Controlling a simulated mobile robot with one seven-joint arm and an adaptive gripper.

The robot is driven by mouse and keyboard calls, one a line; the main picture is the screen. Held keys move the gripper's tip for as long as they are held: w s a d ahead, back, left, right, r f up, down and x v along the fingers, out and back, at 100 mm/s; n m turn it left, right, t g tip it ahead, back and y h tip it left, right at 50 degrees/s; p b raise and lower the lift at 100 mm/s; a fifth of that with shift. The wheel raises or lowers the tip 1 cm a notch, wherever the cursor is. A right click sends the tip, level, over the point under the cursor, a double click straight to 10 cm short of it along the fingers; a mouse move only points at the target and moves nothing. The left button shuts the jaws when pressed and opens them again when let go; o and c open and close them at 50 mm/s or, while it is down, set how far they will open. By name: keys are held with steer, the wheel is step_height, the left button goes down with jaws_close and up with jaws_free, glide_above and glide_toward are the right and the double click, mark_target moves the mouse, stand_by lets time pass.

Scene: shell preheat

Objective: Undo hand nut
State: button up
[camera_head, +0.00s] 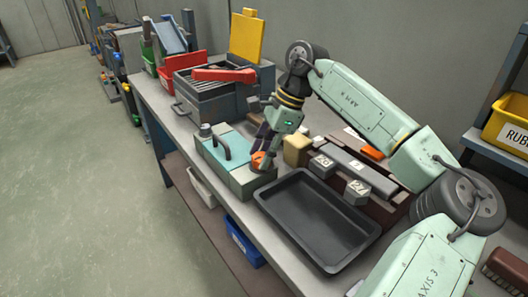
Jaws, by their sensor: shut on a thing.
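A teal box-shaped fixture (222,160) with a dark curved handle stands on the bench near the middle. What looks like the hand nut (257,160), a small orange knob, sits at the right end of its top. My gripper (261,153) points down over that end and is shut on the orange knob. The fingers partly cover the knob, and its thread is hidden. A grey knob (205,130) stands at the other end of the fixture's top, apart from my gripper.
A black tray (275,200) lies in front on the bench. Right of my gripper are a tan block (296,150), grey weights (357,191) and a long grey bar (358,168). Behind the fixture stands a dark toolbox (215,100) with a red handle. Red and green bins are farther back.

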steer(key=shift+a, duration=0.1)
stand_by(0.3)
steer(key=o, duration=1.1)
steer(key=shift+o, duration=0.2)
steer(key=v, duration=1.2)
steer(key=shift+s, duration=0.1)
